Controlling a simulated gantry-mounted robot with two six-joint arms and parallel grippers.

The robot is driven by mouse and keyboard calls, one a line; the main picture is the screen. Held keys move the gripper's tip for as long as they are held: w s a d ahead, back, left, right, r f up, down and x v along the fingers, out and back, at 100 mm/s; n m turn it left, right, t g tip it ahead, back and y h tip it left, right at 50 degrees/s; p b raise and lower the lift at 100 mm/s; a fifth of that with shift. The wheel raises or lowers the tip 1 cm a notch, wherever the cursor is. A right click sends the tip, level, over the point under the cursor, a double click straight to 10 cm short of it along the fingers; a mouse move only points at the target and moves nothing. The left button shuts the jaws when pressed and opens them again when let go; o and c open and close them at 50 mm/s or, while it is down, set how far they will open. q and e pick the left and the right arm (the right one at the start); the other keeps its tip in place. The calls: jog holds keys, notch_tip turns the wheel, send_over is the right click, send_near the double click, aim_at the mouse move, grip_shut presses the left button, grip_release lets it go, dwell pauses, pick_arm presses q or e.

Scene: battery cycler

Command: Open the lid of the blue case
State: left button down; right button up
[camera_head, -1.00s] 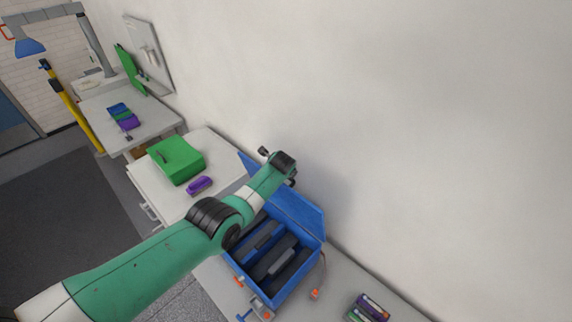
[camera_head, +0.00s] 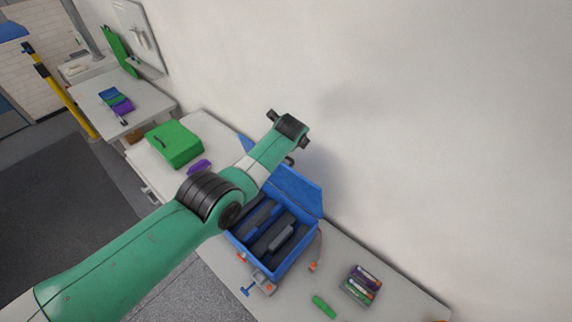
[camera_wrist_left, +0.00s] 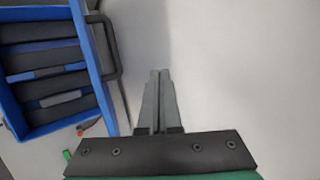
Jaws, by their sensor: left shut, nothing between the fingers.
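The blue case (camera_head: 276,269) stands on the bench by the wall in the head view. Its lid (camera_head: 298,190) is raised at the back, and dark modules lie inside the open case. The case also shows in the left wrist view (camera_wrist_left: 118,115), at the left, with a dark handle (camera_wrist_left: 116,45) along its edge. My left gripper (camera_wrist_left: 160,75) is shut and empty, apart from the case and to its right in the wrist view. In the head view my left arm passes over the case, covering part of it and the lid; the fingertips cannot be made out there.
A tray with coloured cells (camera_head: 361,285) and a small green object (camera_head: 323,306) lie right of the case. A blue-and-orange clamp (camera_head: 260,283) is at its front. A green case (camera_head: 174,144) and a purple object (camera_head: 199,166) are at the left. The wall rises close behind.

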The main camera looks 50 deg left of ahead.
pick_arm(q)
jog(key=w+d+r+m+t+h+b, duration=0.1)
jog(key=w+d+r+t+h+b, duration=0.15)
jog(key=w+r+t+b, duration=0.4)
jog(key=s+d+f+t+h+b, duration=0.15)
jog(key=s+f+t+b, duration=0.35)
jog(key=s+b, duration=0.65)
jog(key=s+d+f+t+b, duration=0.3)
jog(key=s+f+b, duration=0.45)
jog(key=s, duration=0.65)
jog(key=n+g+y+b, duration=0.1)
jog(key=y+b, duration=0.1)
jog(key=b, duration=0.2)
send_near(291, 172)
jog(key=p+x, duration=0.2)
jog(key=x, duration=0.5)
jog(key=shift+f, duration=0.1)
